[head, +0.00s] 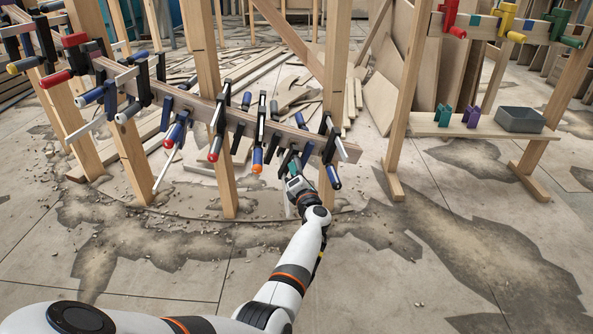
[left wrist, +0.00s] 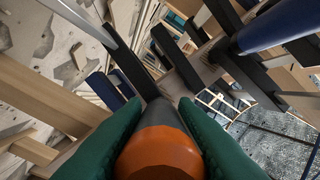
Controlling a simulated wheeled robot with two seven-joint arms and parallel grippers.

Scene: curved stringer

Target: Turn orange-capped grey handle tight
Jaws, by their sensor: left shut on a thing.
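The orange-capped grey handle shows in the left wrist view, with its orange cap (left wrist: 160,152) nearest the camera and a short grey stretch (left wrist: 167,116) beyond it. The green fingers of my left gripper (left wrist: 160,112) lie along both sides of the handle, shut on it. In the head view my left gripper (head: 292,172) is at the lower side of the curved wooden stringer, toward its right end. There the gripper hides the held handle. My right gripper is out of view.
The curved stringer (head: 310,143) carries several clamps. A blue handle with an orange end (head: 257,158) hangs left of my gripper, and another blue handle (head: 334,179) hangs close on the right. Wooden posts (head: 222,175) stand behind. A shelf (head: 430,125) holds a grey bin (head: 520,120).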

